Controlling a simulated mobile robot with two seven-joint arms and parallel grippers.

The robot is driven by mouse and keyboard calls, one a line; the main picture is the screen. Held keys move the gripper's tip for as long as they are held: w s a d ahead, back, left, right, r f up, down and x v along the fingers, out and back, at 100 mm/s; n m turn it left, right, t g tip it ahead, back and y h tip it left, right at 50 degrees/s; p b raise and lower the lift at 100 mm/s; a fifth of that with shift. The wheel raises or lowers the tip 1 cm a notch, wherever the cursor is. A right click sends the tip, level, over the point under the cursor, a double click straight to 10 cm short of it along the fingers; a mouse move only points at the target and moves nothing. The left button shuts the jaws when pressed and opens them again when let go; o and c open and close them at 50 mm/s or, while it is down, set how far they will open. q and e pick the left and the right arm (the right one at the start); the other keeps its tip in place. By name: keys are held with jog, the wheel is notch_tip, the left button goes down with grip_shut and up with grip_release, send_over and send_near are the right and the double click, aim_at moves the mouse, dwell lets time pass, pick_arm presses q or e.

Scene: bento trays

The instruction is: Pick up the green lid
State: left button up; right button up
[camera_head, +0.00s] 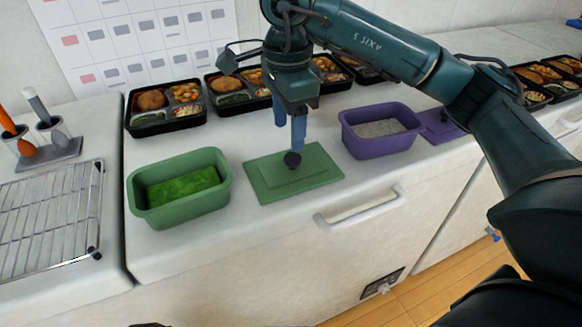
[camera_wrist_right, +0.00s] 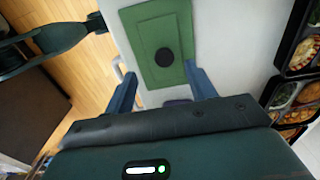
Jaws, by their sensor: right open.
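The green lid (camera_head: 270,184) lies flat on the white counter, with a dark round knob (camera_head: 292,159) in its middle. My right gripper (camera_head: 290,142) is open and points down just above the knob. In the right wrist view the lid (camera_wrist_right: 146,36) and its knob (camera_wrist_right: 164,57) show ahead of the open fingers of my right gripper (camera_wrist_right: 163,88), with the knob roughly in line with the gap between them. I cannot tell from the pictures whether the fingers reach down around the knob. My left gripper does not show.
A green tub (camera_head: 222,190) with green contents stands left of the lid. A purple tub (camera_head: 347,135) stands to the right, beside a purple lid (camera_head: 437,132). Bento trays (camera_head: 140,128) line the back. A wire rack (camera_head: 48,215) and a utensil holder (camera_head: 62,150) are at the left.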

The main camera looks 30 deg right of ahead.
aim_at(293, 157)
notch_tip(293, 157, down, 2)
jog(key=shift+f, duration=0.25)
jog(key=f, duration=0.3)
jog(key=d+f, duration=0.1)
jog(key=shift+w+f, duration=0.15)
jog(key=shift+w, duration=0.1)
jog(key=shift+f, duration=0.35)
jog(key=c, duration=1.1)
